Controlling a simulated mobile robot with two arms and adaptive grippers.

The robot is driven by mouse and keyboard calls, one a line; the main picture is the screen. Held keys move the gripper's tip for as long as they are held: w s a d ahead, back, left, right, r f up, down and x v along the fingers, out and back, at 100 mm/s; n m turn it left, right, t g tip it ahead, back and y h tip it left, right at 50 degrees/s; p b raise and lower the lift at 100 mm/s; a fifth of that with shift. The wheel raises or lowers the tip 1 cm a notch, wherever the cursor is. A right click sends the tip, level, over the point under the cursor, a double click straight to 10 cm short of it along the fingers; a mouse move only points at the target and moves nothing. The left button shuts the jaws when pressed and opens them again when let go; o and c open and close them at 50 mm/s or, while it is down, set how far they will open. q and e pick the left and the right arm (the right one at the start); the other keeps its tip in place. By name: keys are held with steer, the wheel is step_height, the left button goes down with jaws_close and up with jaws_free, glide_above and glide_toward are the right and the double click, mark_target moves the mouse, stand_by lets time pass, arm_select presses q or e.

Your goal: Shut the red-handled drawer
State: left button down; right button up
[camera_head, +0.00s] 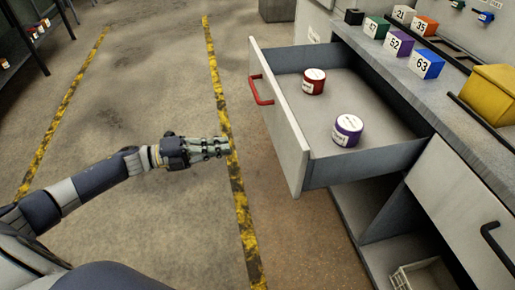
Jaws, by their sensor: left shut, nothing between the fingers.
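The red-handled drawer (295,150) is pulled well out from the grey cabinet, and its front panel faces left. Its red handle (258,89) is on the upper part of that panel. A red jar (313,82) with a white label lies in the drawer near its far side, and a purple jar (347,130) with a white label is nearer. My left gripper (225,147) is shut and empty, over the floor to the left of the drawer front and apart from it. It is lower in the picture than the red handle. My right gripper is not visible.
The worktop (410,75) carries several numbered boxes, including a purple one (398,42), and a yellow bin (490,93). Below right is a closed-looking drawer with a black handle (494,243) and a white basket (425,276).

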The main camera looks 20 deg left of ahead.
mark_target(280, 136)
arm_select(q)
steer(key=x, duration=1.3)
steer(key=shift+w+d, duration=0.15)
steer(key=shift+w, duration=0.05)
steer(key=shift+w+d, duration=0.1)
steer(key=shift+d, duration=0.05)
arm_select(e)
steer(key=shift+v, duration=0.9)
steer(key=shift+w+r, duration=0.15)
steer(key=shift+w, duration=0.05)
